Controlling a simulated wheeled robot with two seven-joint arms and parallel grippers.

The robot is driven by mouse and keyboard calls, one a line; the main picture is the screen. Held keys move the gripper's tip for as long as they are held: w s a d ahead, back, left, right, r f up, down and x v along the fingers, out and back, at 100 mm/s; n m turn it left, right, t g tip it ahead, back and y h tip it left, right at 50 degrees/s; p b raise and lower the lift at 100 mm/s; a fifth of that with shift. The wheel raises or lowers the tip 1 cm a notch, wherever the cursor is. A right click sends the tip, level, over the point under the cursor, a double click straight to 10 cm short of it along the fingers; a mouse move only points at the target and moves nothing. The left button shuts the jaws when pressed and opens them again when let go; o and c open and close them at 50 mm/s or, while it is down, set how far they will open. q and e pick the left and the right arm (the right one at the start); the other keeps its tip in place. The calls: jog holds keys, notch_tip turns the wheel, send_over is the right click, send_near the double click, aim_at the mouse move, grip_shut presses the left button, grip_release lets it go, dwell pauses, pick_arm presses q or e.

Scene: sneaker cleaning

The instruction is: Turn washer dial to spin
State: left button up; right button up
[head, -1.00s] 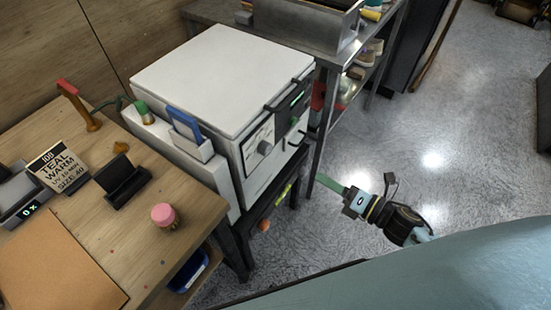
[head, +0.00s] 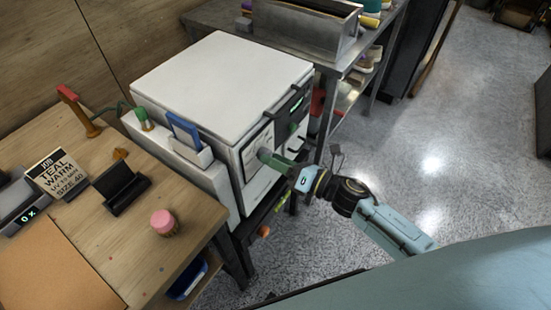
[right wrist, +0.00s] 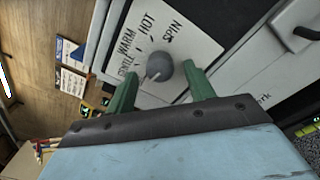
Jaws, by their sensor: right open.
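The washer (head: 222,80) is a white box with a flat lid. Its grey round dial (right wrist: 166,76) sits on a light panel (right wrist: 190,50) printed with WARM, HOT, SPIN and another word at the left that is hard to read. A pale mark on the dial lies on its left side, away from SPIN. My right gripper (head: 268,156) is at the washer front, its green fingers open on either side of the dial, as the right wrist view (right wrist: 162,80) shows. I cannot tell whether the fingers touch it. In the head view, the gripper hides most of the dial. My left gripper is not in view.
A blue item (head: 184,130) stands in a washer side pocket. A metal shelf (head: 350,60) stands behind; floor at the right is clear.

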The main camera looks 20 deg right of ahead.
jog(key=shift+w+a, duration=0.2)
jog(key=c, duration=1)
jog(key=shift+o, duration=0.2)
